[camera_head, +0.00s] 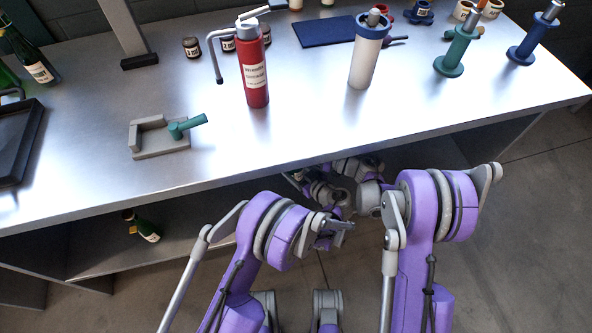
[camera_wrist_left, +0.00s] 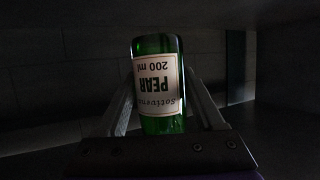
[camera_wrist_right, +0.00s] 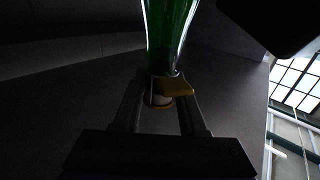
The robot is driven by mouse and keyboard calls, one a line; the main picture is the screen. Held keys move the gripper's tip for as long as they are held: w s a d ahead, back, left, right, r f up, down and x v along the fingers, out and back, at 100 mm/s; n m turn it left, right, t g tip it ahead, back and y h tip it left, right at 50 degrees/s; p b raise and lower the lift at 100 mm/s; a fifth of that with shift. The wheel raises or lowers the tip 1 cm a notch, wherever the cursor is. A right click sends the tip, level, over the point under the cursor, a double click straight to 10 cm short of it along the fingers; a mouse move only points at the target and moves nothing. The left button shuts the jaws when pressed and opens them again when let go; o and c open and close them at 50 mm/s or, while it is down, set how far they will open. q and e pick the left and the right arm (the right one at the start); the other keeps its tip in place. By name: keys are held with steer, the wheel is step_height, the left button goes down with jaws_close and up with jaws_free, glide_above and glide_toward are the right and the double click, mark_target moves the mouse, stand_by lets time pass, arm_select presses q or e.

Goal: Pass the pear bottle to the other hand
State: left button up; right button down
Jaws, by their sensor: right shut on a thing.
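The green pear bottle (camera_wrist_left: 158,92) shows in the left wrist view with its white "PEAR 200 ml" label upside down. My left gripper (camera_wrist_left: 161,84) has its fingers on either side of the bottle body, with gaps visible, so it looks open around it. In the right wrist view the green bottle (camera_wrist_right: 168,35) shows its neck end, with a yellow tag. My right gripper (camera_wrist_right: 160,88) is shut on the neck. In the head view both hands are bunched below the table's front edge, and I cannot make out the held bottle there.
The metal table (camera_head: 310,130) is above and ahead of the hands. On it stand a red bottle (camera_head: 253,75), a white cylinder (camera_head: 366,60) and a grey bracket (camera_head: 158,145). Another green bottle (camera_head: 148,229) is on the lower shelf at left. Open floor lies at right.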

arm_select(q)
jaws_close()
arm_select(e)
steer(key=shift+c, duration=1.9)
jaws_free()
